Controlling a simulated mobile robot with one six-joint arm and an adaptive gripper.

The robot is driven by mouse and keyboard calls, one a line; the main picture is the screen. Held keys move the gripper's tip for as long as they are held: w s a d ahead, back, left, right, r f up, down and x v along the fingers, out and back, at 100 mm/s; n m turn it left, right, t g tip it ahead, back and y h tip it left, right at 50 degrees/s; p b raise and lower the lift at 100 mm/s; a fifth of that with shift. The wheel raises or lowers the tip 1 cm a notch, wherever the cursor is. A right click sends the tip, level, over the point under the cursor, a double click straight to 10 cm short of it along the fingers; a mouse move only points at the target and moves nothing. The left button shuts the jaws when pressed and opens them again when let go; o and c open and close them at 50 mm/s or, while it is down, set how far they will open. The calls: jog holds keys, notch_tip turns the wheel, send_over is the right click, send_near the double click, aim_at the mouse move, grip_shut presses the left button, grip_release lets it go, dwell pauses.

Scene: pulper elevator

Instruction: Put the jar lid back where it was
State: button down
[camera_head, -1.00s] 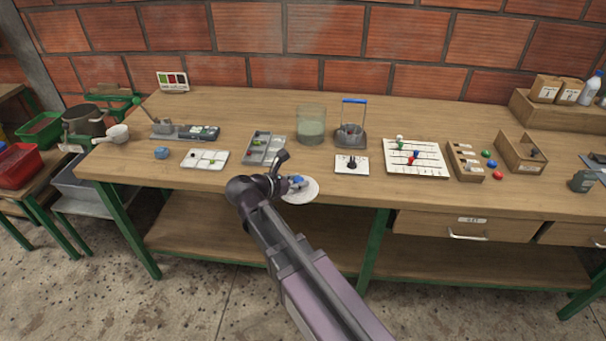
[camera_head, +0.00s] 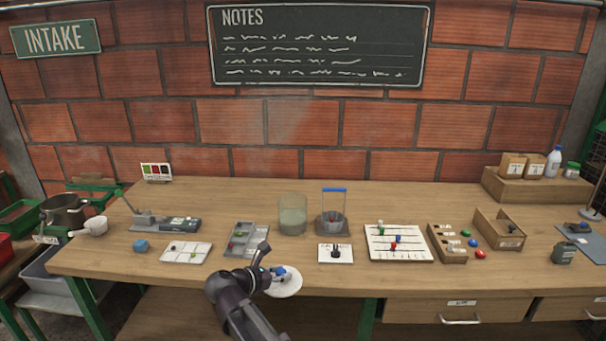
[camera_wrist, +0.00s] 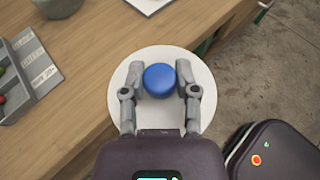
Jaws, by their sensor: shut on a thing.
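The jar lid is a white disc (camera_head: 285,287) with a blue knob (camera_wrist: 159,80). My gripper (camera_wrist: 160,88) is shut on the knob, one finger on each side, and holds the lid near the table's front edge. The lid's white disc also fills the middle of the wrist view (camera_wrist: 160,115), looking flat from above. In the head view my arm hides part of the lid. A clear glass jar (camera_head: 292,216) with no lid on it stands further back on the table, behind the lid and slightly right.
A grey compartment tray (camera_head: 231,247) lies left of the jar. A pegged white board (camera_head: 399,243) is further right. The table's front edge is beneath the lid.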

aim_at(281, 270)
notch_tip(281, 270, up, 13)
jog(key=p, duration=1.2)
jog(key=shift+w, duration=0.15)
